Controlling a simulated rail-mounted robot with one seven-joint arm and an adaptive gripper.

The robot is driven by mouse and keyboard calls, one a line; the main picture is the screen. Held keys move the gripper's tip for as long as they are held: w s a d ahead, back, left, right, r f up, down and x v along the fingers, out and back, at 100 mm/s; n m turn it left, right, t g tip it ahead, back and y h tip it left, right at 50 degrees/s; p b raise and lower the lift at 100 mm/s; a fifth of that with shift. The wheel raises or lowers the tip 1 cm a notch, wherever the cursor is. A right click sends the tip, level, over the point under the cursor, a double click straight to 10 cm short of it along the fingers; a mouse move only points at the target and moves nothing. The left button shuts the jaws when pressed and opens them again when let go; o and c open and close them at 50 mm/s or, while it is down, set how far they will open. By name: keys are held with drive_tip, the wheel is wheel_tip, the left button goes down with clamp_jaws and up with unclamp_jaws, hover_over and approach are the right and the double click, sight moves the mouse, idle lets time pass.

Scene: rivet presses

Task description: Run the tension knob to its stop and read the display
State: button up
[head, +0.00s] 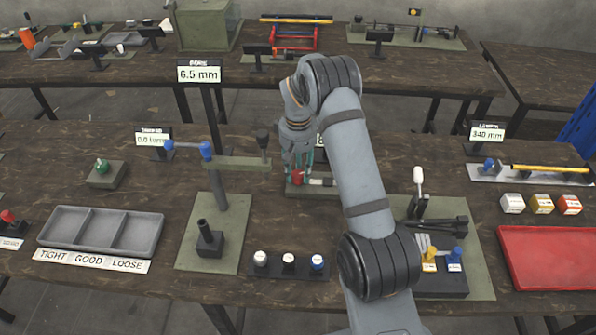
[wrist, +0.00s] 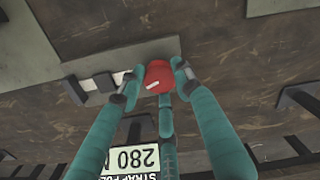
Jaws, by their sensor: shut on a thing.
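The tension knob (wrist: 160,70) is round and red with a short white mark on its top, lower left of centre in the wrist view. It also shows small in the head view (head: 297,178), partly covered by the fingers. My gripper (wrist: 154,80) comes down from above, its teal fingers closed around the knob's sides; it is also in the head view (head: 299,174). The display (wrist: 133,160) appears upside down in the wrist view and reads 280 N, its label partly cut off. In the head view my arm hides most of this display.
Other displays read 6.5 mm (head: 199,73) and 340 mm (head: 487,133). A post with a blue-knobbed lever (head: 222,155) stands left of my gripper. A grey three-part tray (head: 75,229) and a red tray (head: 550,256) lie at either side. My arm crosses the bench's middle.

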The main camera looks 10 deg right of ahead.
sight(298, 174)
drive_tip(key=o, duration=1.2)
wheel_tip(298, 174, up, 12)
